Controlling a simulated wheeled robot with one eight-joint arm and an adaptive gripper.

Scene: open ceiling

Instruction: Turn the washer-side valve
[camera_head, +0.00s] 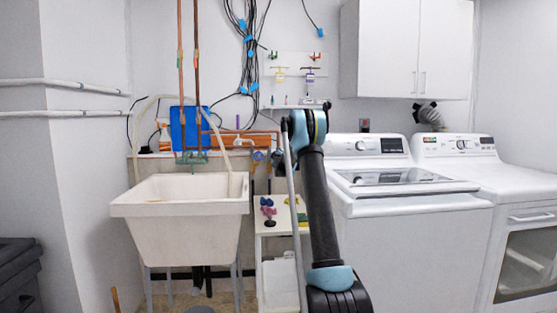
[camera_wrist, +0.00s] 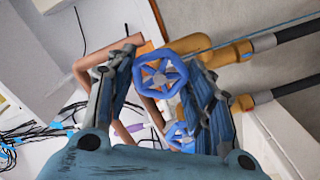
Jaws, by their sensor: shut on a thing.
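In the wrist view, a blue spoked valve wheel (camera_wrist: 161,75) sits between the two fingers of my gripper (camera_wrist: 163,68). The gripper is shut on it, with the right finger against the wheel's right side. A second blue valve wheel (camera_wrist: 181,135) shows lower down, partly hidden by the right finger. I cannot tell from the pictures which wheel is on the washer side. In the head view my arm reaches to the wall left of the washer, and it hides much of the valve area. A blue wheel (camera_head: 258,156) shows just left of my gripper there.
Copper pipes (camera_wrist: 95,62), brass fittings (camera_wrist: 228,53) and black hoses (camera_wrist: 298,39) crowd the wheels. A white sink (camera_head: 180,215) stands left, the top-loading washer (camera_head: 405,235) right. A small shelf (camera_head: 270,226) with small objects stands between them. Cables (camera_head: 248,60) hang above.

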